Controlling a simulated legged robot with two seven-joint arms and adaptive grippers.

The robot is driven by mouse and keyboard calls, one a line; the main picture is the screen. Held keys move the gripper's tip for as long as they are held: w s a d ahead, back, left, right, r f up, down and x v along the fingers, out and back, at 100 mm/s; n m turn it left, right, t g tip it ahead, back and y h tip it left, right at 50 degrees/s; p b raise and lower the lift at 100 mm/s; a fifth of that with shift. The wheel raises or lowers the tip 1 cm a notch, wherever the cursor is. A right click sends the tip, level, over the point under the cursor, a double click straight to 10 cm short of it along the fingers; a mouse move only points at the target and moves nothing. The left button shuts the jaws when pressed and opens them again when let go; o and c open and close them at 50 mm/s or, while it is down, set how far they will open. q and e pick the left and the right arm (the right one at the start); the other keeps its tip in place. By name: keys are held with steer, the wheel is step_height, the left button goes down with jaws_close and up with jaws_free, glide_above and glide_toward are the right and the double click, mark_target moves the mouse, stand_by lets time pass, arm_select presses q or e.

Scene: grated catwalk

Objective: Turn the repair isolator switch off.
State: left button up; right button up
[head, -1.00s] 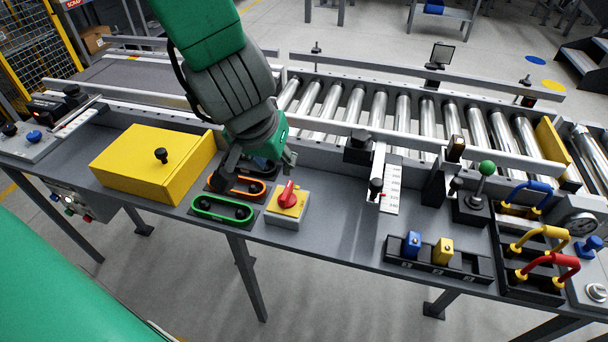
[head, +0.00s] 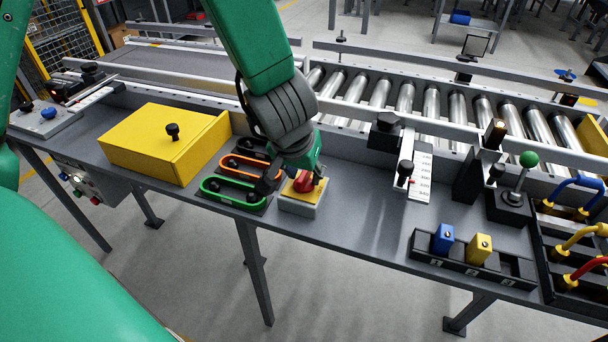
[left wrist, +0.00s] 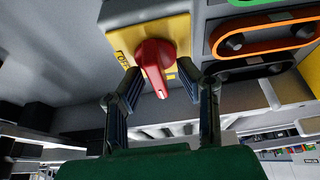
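The repair isolator switch is a red rotary knob (head: 305,183) on a yellow-topped grey box (head: 300,207) on the bench. In the left wrist view the red knob (left wrist: 153,66) stands on its yellow plate, its long handle pointing down the picture with a white mark near the tip. Lettering by the knob is only partly readable. My left gripper (head: 291,182) is over the box and partly hides the knob in the head view. In the left wrist view its two fingers (left wrist: 160,84) are apart, one on each side of the handle, with gaps visible. My right gripper is not in view.
Green (head: 230,193), orange (head: 243,167) and black oval holders lie left of the switch, close to my gripper. A yellow box (head: 160,150) stands further left. The roller conveyor and its rail run behind. Bench right of the switch is clear up to the slotted block (head: 470,262).

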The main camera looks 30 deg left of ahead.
arm_select(q)
steer(key=shift+d, duration=0.1)
jaws_close()
